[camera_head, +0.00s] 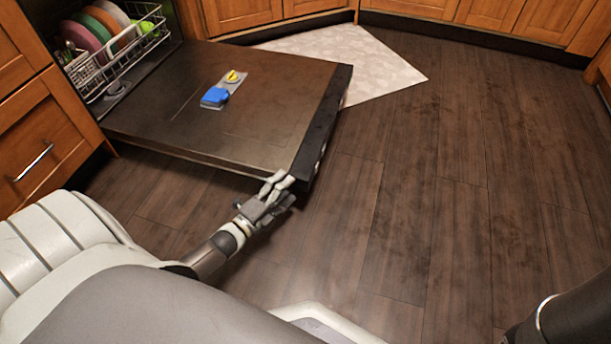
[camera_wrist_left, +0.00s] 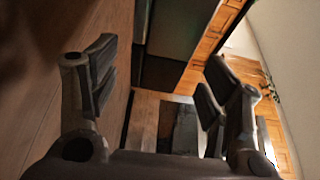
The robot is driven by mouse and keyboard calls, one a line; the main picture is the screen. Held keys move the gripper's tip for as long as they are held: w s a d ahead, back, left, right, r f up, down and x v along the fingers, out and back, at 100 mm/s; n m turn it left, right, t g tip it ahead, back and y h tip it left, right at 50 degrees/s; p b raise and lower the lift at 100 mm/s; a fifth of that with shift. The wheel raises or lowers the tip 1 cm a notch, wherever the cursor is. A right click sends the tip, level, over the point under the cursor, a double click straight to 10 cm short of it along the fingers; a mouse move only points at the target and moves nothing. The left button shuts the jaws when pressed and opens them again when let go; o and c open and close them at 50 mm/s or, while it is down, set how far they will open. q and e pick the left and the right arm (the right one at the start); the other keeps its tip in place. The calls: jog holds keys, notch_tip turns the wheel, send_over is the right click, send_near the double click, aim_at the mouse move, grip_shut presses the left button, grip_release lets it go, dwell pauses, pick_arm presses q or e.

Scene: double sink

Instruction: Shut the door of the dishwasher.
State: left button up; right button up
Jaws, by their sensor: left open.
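The dishwasher door (camera_head: 255,75) is folded down flat, its dark inner face up, with a thick black front edge (camera_head: 325,115) at its outer end. On it sits a detergent dispenser with a blue part (camera_head: 214,97) and a yellow knob (camera_head: 232,77). My left gripper (camera_head: 279,186) is by the near outer corner of the door, close to its underside edge; I cannot tell whether it touches. In the left wrist view its two fingers (camera_wrist_left: 155,95) are spread apart with nothing between them. My right gripper is not seen.
A dish rack (camera_head: 118,50) with colored plates stands inside the dishwasher opening. Wooden cabinets (camera_head: 45,140) flank it and line the back. A pale mat (camera_head: 345,55) lies beyond the door. The dark wood floor (camera_head: 440,180) to the right is clear.

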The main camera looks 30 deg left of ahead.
aim_at(303, 172)
pick_arm(q)
jog(key=w+b, duration=0.1)
jog(key=w, duration=0.1)
jog(key=w+b, duration=0.1)
jog(key=w, duration=0.1)
jog(key=w+d+b, duration=0.1)
jog(key=w, duration=0.1)
jog(key=shift+w+f, duration=0.15)
jog(key=shift+w, duration=0.25)
jog(key=shift+w+d+b, duration=0.15)
jog(key=shift+w+b, duration=0.15)
jog(key=shift+w, duration=0.2)
